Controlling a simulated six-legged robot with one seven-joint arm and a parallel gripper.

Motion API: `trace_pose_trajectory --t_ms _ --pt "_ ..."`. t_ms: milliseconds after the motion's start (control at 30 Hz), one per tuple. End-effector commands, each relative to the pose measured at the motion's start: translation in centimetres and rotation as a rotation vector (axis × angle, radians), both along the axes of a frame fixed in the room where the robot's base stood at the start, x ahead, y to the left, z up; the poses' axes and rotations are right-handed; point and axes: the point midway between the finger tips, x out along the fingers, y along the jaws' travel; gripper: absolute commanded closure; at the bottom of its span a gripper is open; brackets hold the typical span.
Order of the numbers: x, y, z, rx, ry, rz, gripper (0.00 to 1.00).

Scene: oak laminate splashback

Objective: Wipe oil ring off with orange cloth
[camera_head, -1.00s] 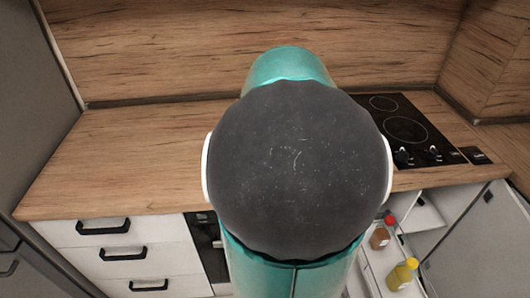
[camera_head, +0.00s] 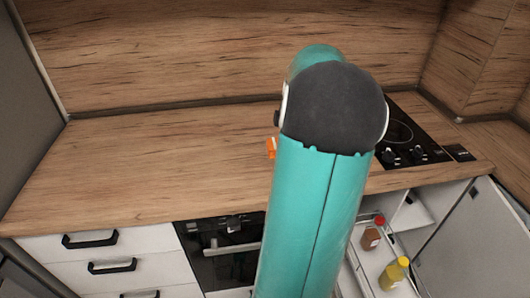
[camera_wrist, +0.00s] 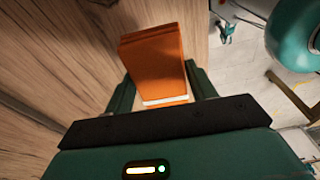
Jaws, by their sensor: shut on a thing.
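The orange cloth (camera_wrist: 155,62) is a folded block with a pale stripe near its lower end. My gripper (camera_wrist: 160,88) is shut on it, with one dark green finger on each side. In the head view only a small orange bit of the cloth (camera_head: 271,148) shows at the left side of my arm, above the worktop. My arm hides the gripper there. I see no oil ring in either view; part of the worktop and splashback is hidden behind my arm.
The wooden worktop (camera_head: 150,160) is clear on the left, below the oak splashback (camera_head: 200,55). A black hob (camera_head: 410,140) is at the right. Below it, an open cupboard with a door (camera_head: 480,240) and a pull-out holds a brown bottle (camera_head: 372,235) and a yellow bottle (camera_head: 397,275).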

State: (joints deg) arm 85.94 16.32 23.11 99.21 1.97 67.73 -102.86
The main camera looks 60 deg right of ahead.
Motion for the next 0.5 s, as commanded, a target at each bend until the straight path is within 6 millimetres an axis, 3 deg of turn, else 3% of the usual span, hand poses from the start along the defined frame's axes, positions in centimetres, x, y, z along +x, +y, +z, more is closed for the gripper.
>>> trace_pose_trajectory --t_ms 33,200,333,500 --pt "-0.6 -1.9 -0.8 0.004 -0.003 -0.005 0.62" --pt "-2.6 -7.3 -2.9 0.003 -0.005 -0.012 0.62" --pt "-3.9 -9.8 -4.1 0.001 -0.007 -0.017 0.62" --pt "-4.6 -11.0 -4.8 0.0 -0.006 -0.02 0.62"
